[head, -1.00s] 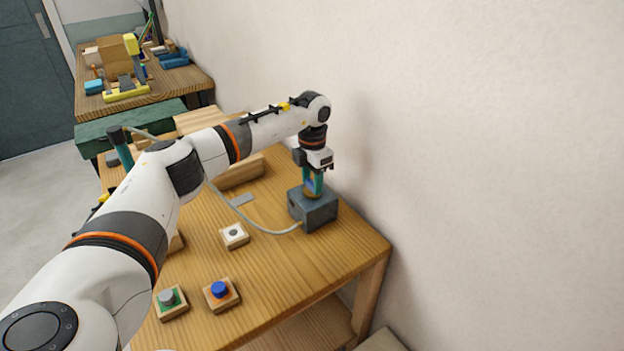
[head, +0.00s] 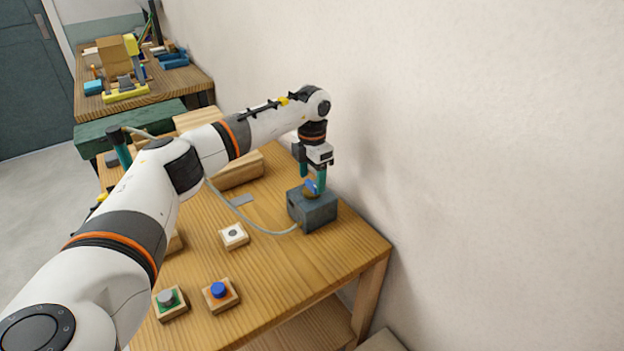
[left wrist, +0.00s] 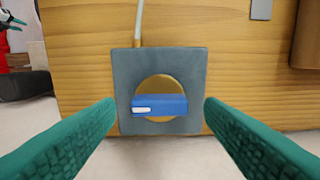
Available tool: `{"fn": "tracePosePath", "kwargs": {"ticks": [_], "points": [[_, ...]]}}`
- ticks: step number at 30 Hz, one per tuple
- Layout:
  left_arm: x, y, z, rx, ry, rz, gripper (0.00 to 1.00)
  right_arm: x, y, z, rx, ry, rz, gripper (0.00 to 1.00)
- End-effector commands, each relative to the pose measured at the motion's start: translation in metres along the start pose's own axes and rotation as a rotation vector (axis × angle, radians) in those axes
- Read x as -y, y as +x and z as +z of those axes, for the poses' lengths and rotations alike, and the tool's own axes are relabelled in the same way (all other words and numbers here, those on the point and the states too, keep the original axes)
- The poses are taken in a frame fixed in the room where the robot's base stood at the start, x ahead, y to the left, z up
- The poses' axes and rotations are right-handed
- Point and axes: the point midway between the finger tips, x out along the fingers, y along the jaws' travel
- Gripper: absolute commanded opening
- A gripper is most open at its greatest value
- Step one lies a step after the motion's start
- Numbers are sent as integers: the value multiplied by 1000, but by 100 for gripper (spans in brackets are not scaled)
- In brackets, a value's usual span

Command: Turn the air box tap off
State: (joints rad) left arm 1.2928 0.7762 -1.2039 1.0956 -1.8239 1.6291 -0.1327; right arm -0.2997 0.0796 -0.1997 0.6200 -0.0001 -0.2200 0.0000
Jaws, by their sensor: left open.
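The handle lies crosswise to the hose there. My left gripper (head: 313,184) points down over the box. Its green fingers (left wrist: 158,112) are open, one on each side of the handle and apart from it.
A pale hose (head: 255,229) runs from the box across the table (head: 290,265). The wall (head: 460,150) is close on the right.

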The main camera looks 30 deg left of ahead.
Motion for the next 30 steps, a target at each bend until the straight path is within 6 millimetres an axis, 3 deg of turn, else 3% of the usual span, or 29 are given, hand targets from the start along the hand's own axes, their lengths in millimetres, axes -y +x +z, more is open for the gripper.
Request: {"fn": "tracePosePath", "kwargs": {"ticks": [9,15,21,30], "points": [[0,-66,-1,-6,0,-2,63,0,16,-2,0,0,0,36],[0,-97,-1,-4,0,-1,63,0,19,-2,0,0,0,36],[0,-108,0,-2,0,0,63,0,20,-2,-1,0,0,36],[0,-108,0,-2,0,0,63,0,20,-2,-1,0,0,36]]}}
